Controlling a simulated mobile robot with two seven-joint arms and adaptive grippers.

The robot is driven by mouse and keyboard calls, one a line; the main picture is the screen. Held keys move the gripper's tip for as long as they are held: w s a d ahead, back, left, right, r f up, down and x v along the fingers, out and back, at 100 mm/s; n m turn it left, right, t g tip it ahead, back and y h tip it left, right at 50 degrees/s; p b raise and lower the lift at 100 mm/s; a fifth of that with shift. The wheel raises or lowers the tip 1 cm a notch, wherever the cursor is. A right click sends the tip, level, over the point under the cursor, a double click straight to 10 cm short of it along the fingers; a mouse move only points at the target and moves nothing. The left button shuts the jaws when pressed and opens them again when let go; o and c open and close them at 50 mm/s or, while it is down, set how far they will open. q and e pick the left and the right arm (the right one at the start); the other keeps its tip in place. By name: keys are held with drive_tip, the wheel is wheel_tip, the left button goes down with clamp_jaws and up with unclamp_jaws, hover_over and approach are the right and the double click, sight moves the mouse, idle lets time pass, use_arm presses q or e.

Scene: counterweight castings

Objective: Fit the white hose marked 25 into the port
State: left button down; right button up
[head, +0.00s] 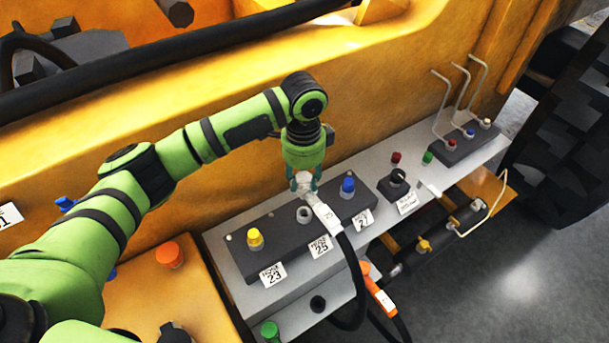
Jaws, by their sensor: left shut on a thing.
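The white hose marked 25 (328,218) has a white end fitting with a tag, and its black line bends down over the panel's front edge. My left gripper (304,182) is shut on its upper white end, above the dark port block (278,231). The port (304,213), a grey-white ring behind the label HOSE 25 (320,248), sits just left of the hose. The hose appears tilted and apart from this port, though the exact gap is hard to judge. My right gripper is not in view.
A yellow cap (254,238) by label 23 and a blue cap (348,186) by label 27 flank the port. A black knob (398,178) and levers (445,128) stand farther right. An orange-ended hose (380,295) hangs in front. The yellow machine wall (230,90) rises behind.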

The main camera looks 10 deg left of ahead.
use_arm(q)
drive_tip(key=shift+w+d+f+b, duration=0.1)
drive_tip(key=shift+f+b, duration=0.3)
drive_tip(key=shift+f, duration=0.6)
drive_tip(key=shift+f+b, duration=0.7)
drive_tip(key=shift+f, duration=1.2)
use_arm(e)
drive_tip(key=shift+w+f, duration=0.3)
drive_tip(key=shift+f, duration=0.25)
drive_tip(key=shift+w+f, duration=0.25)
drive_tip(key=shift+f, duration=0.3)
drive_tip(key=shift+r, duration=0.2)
use_arm(q)
drive_tip(key=shift+p, duration=0.5)
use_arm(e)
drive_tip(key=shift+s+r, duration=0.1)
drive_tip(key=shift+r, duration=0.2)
use_arm(q)
drive_tip(key=shift+p, duration=0.65)
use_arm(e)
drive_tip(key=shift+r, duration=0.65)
use_arm(q)
drive_tip(key=shift+f+b, duration=0.65)
drive_tip(key=shift+f, duration=1.15)
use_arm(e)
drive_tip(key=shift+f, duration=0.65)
use_arm(q)
drive_tip(key=c, duration=0.7)
unclamp_jaws()
drive_tip(key=shift+c, duration=0.2)
